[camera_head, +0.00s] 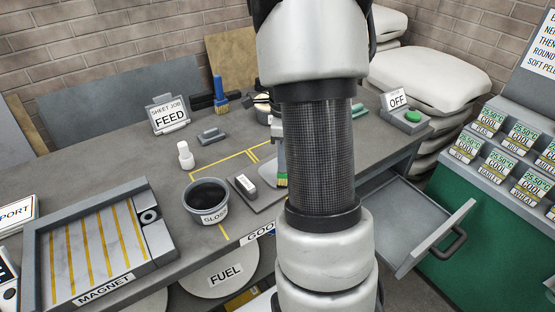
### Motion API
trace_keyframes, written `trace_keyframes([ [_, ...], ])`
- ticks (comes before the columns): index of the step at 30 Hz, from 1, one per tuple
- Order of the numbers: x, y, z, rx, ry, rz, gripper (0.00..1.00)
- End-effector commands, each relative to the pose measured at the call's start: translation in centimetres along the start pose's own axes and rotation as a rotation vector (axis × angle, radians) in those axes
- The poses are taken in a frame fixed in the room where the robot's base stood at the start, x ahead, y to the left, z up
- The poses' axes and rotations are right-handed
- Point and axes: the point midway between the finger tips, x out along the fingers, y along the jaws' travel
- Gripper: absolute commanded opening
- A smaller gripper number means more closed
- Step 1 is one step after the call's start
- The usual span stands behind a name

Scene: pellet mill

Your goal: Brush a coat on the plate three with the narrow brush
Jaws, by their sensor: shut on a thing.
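A brush with green and yellow bristles (281,181) shows just left of my arm, its bristles low over or touching a flat grey plate (268,196); I cannot tell which. My gripper (278,140) is mostly hidden behind my arm; only a pale sliver shows above the bristles, shut on the brush. I read no number on the plate, so I cannot tell whether it is plate three. A small grey and white block (245,184) lies at the plate's left end. A pot marked GLOSS (207,214), holding dark liquid, stands left of the plate.
A blue-handled brush (219,90) stands at the back by a FEED sign (170,116). A white bottle (185,156) and a small grey block (211,136) stand nearby. A MAGNET tray (80,291) fills the bench's left. An open drawer (420,232) juts out at the right.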

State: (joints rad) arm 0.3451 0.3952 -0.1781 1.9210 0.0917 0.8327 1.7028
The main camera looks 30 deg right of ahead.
Motion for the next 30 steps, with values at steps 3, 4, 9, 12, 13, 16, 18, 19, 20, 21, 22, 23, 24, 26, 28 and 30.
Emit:
trace_keyframes([
  [3,0.0,-0.6,-0.6,0.001,0.0,0.0,0.0],
  [4,0.0,-0.8,-0.8,0.001,0.0,0.0,0.0],
  [9,-0.1,-1.6,-1.6,0.001,-0.001,-0.001,0.0],
  [12,0.0,-2.1,-2.1,0.002,0.0,0.0,0.0],
  [13,0.0,-2.3,-2.3,0.002,0.0,0.0,0.0],
  [16,-0.1,-2.8,-2.8,0.001,0.0,0.0,0.0],
  [18,0.0,-3.1,-3.1,0.001,0.0,0.001,0.0],
  [19,0.0,-3.2,-3.3,0.001,0.0,0.0,0.0],
  [20,0.0,-3.4,-3.4,0.0,0.0,0.0,0.0],
  [21,-0.1,-3.6,-3.6,0.001,0.0,0.0,0.0],
  [22,0.0,-3.7,-3.8,0.001,0.0,0.001,0.0],
  [23,-0.1,-3.9,-3.9,0.002,0.0,0.0,0.0],
  [24,-0.1,-4.1,-4.1,0.002,0.0,0.0,0.0],
  [26,-0.1,-4.4,-4.4,0.001,-0.001,0.0,0.0],
  [28,0.0,-4.7,-4.7,0.001,0.0,0.0,0.0],
  [30,0.0,-5.1,-5.1,0.001,0.0,0.0,0.0],
])
